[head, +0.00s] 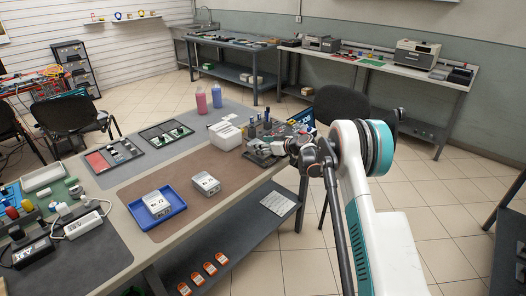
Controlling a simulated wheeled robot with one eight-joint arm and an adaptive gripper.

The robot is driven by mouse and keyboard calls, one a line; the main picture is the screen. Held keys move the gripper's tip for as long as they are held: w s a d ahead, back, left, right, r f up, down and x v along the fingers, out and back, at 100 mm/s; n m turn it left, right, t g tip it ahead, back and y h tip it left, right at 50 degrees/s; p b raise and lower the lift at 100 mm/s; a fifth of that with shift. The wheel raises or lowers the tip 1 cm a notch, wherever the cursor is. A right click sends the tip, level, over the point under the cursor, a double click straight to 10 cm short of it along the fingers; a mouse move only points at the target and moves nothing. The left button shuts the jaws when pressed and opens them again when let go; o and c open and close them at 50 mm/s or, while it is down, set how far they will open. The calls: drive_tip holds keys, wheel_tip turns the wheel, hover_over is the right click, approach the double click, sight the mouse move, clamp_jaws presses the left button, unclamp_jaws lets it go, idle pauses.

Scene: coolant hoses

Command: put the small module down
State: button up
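A white and grey module with a dark-printed label (157,202) sits in a blue tray (172,211) on the brown mat of the workbench. A similar module (206,184) stands on the bare mat just right of the tray. I cannot tell from size which is the small one. My gripper (292,147) is at the bench's right end, well apart from both modules and beside a grey metal device (261,152). Its fingers are small and crowded by the clutter there, so I cannot see whether they are open or hold something.
A white box (225,136), dark tools and pink (201,103) and blue bottles stand toward the bench's far end. Two dark trays (114,155) lie left of the mat. Chargers and cables crowd the near left. The mat's front part is clear.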

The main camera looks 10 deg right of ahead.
drive_tip(key=shift+f, duration=0.85)
drive_tip(key=shift+f+b, duration=0.3)
drive_tip(key=shift+b, duration=0.1)
drive_tip(key=o, duration=1.4)
drive_tip(key=shift+c, duration=0.2)
